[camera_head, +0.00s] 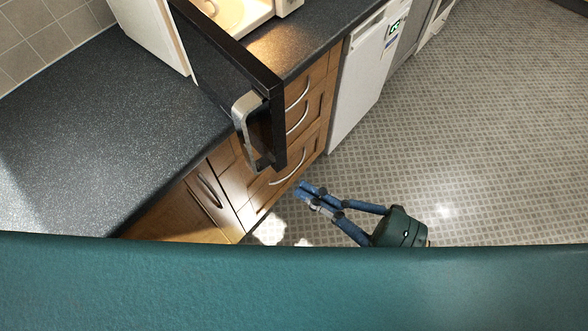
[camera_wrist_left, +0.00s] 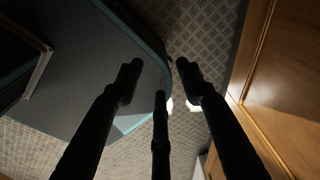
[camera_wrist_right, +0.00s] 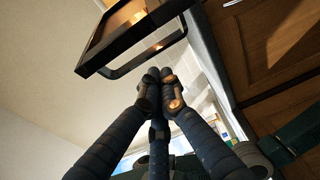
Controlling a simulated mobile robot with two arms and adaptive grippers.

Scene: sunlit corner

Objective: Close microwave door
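The microwave door (camera_head: 225,65) stands open over the counter edge, a black panel with a silver handle (camera_head: 247,130). Behind it is the microwave's lit interior (camera_head: 238,12). The right wrist view shows the door (camera_wrist_right: 92,62) from below, with its handle (camera_wrist_right: 150,62). My right gripper (camera_head: 306,189) is shut and empty, to the lower right of the handle in the head view. Its fingertips (camera_wrist_right: 157,76) meet just under the handle in the right wrist image; I see no clear contact. My left gripper (camera_wrist_left: 158,72) is open and empty, outside the head view.
A dark speckled counter (camera_head: 95,125) runs left of the door. Wooden drawers (camera_head: 300,125) with curved handles stand below it, beside a white appliance (camera_head: 357,80). The tiled floor (camera_head: 480,130) at right is clear. A wooden cabinet front (camera_wrist_left: 285,75) is right of my left gripper.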

